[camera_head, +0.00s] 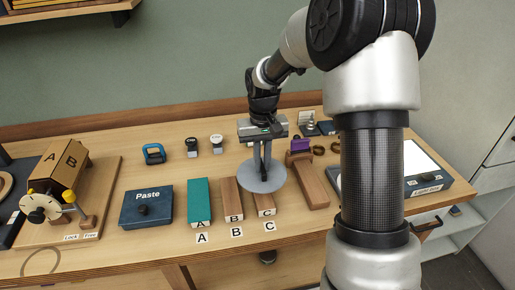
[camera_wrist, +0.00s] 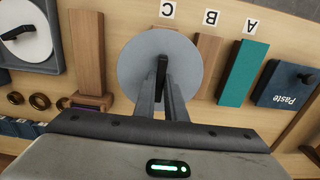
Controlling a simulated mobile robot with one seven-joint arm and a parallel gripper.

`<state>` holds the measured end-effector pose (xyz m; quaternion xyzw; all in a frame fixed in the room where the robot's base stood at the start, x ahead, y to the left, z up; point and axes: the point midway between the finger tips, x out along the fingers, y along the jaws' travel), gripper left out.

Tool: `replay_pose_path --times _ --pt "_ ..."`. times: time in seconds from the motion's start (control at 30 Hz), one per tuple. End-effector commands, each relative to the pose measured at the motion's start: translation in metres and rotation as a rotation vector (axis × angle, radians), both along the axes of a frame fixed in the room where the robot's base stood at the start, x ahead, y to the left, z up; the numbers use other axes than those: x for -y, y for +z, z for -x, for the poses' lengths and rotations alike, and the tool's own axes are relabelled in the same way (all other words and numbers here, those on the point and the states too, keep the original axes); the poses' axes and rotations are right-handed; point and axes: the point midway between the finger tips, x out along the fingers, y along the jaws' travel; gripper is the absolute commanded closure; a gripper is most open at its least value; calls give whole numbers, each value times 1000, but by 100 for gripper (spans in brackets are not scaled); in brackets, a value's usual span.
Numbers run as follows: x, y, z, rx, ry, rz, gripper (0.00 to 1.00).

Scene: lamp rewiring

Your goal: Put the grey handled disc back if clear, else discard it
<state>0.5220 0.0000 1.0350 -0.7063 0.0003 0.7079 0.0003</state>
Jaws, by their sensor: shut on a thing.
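My gripper (camera_head: 263,170) is shut on the black handle of the grey disc (camera_head: 249,183), pointing down over the table. In the wrist view the fingers (camera_wrist: 162,90) close on the upright handle and the plain grey disc (camera_wrist: 135,70) spreads around it. The disc hangs over the wooden block labelled C (camera_head: 265,211) and hides part of it; I cannot tell the gap beneath. A second, paler disc with a black handle (camera_wrist: 28,42) lies on a dark-framed panel in the wrist view. In the head view, my arm hides it.
A teal block A (camera_head: 199,200), a wooden block B (camera_head: 231,198) and a dark Paste box (camera_head: 146,208) stand left of the disc. A longer wooden block (camera_head: 311,188) lies right. A Light Box (camera_head: 430,182) is partly behind my arm. A Lock/Free device (camera_head: 50,195) stands far left.

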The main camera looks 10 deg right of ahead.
Motion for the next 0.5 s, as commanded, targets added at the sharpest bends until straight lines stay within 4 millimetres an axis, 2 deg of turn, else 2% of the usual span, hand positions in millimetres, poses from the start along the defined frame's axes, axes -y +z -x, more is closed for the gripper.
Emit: replay_pose_path --times 0.27,0.5 --pt "0 -8 0 0 0 0 100" --pt "0 -29 0 0 0 0 100"
